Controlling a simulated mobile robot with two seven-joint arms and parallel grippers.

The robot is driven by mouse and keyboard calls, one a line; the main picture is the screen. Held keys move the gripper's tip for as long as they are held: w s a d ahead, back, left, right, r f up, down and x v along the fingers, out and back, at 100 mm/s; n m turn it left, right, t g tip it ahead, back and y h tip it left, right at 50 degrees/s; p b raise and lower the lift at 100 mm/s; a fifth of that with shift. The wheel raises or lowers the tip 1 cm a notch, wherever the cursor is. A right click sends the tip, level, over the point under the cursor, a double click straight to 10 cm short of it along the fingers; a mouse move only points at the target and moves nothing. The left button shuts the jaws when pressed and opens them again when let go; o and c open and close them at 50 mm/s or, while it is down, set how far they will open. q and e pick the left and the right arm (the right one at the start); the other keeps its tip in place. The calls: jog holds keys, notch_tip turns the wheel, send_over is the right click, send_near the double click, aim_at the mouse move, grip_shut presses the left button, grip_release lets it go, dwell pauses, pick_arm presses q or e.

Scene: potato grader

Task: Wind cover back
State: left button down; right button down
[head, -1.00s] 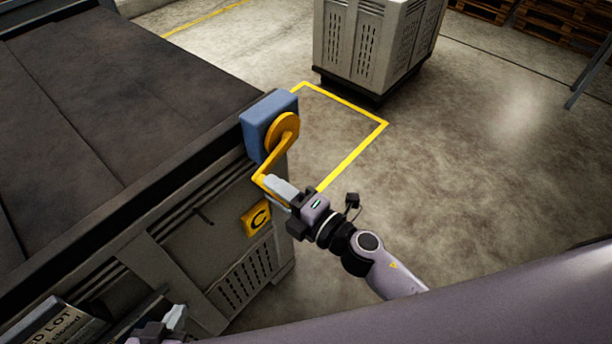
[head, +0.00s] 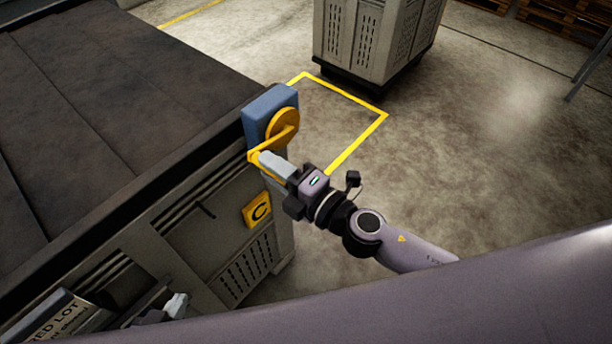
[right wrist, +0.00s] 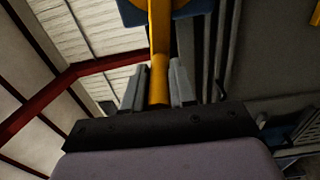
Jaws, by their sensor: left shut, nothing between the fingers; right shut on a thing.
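The dark cover (head: 110,95) lies flat over the top of the grey bin at left in the head view. A yellow crank (head: 281,132) with a round hub sits on a blue box (head: 268,108) at the bin's corner. My right gripper (head: 266,158) is shut on the crank's handle, which also shows between the two fingers in the right wrist view (right wrist: 158,80). The crank arm points left and slightly down from the hub. My left gripper (head: 177,305) is shut and empty at the lower left, beside the bin's side wall, partly cut off by my own body.
A yellow plate marked C (head: 257,210) is on the bin's side below the crank. A sign (head: 58,318) is at the lower left. Another grey crate (head: 370,40) stands behind. The floor inside the yellow outline (head: 350,155) is bare.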

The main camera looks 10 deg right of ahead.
jog(key=shift+w+d+r, duration=0.1)
jog(key=shift+d+r, duration=0.05)
jog(key=shift+r, duration=0.45)
jog(key=shift+w+d+r, duration=0.1)
jog(key=shift+r, duration=0.45)
jog(key=w+d+r, duration=0.5)
jog(key=d+r, duration=0.1)
jog(key=d, duration=0.1)
jog(key=shift+w+d, duration=0.25)
jog(key=shift+w, duration=0.15)
jog(key=shift+f, duration=0.1)
jog(key=w+d+f+b, duration=0.6)
jog(key=d+f+b, duration=0.1)
jog(key=f+b, duration=0.2)
jog(key=shift+d+f, duration=0.4)
jog(key=shift+f, duration=0.1)
